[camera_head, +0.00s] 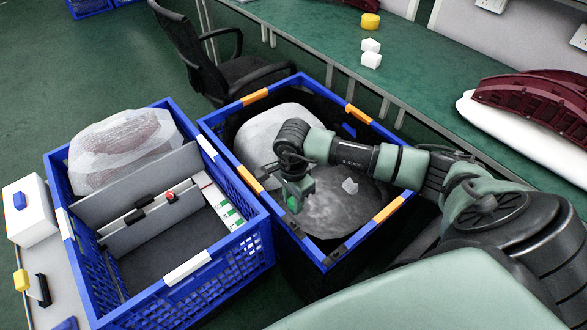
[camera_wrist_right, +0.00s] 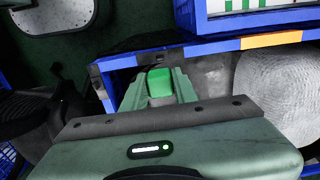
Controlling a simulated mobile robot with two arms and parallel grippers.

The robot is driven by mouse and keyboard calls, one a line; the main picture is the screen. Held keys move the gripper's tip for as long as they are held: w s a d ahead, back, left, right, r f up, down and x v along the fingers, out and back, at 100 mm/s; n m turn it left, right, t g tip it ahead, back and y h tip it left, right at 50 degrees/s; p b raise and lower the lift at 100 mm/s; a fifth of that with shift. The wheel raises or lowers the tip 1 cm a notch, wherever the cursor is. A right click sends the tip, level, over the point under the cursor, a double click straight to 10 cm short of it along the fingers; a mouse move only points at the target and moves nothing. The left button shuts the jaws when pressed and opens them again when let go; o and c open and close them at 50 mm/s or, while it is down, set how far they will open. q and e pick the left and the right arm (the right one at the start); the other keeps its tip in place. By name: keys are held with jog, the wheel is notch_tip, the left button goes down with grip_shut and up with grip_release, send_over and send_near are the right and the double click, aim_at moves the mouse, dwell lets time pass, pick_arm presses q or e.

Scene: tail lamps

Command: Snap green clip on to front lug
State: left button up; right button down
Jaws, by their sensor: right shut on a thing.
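My right gripper (camera_head: 297,194) hangs over the near left side of the orange-marked blue crate (camera_head: 392,207) in the head view. It is shut on the green clip (camera_wrist_right: 159,82), which sits between the two fingers in the right wrist view. In the head view the clip is mostly hidden by the fingers. A dark red tail lamp (camera_head: 540,97) lies on a white wrapped piece on the bench at right, apart from the gripper. I cannot make out the front lug. My left gripper is not in view.
The crate below the gripper holds a white wrapped piece (camera_head: 262,135) and a dark grey rounded one (camera_head: 345,205). A second blue crate (camera_head: 255,250) with dividers stands at left. The green bench (camera_head: 420,75) carries white blocks (camera_head: 371,53) and a yellow piece (camera_head: 370,21).

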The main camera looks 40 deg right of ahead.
jog(key=shift+f, duration=0.1)
pick_arm(q)
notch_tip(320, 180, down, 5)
jog(key=b, duration=0.5)
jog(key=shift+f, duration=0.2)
pick_arm(e)
notch_tip(320, 180, down, 5)
jog(key=shift+f, duration=0.2)
pick_arm(q)
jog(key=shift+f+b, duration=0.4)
jog(key=shift+b, duration=0.1)
pick_arm(e)
jog(key=shift+a, duration=0.1)
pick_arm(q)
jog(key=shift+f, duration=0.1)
pick_arm(e)
jog(key=shift+f, duration=0.15)
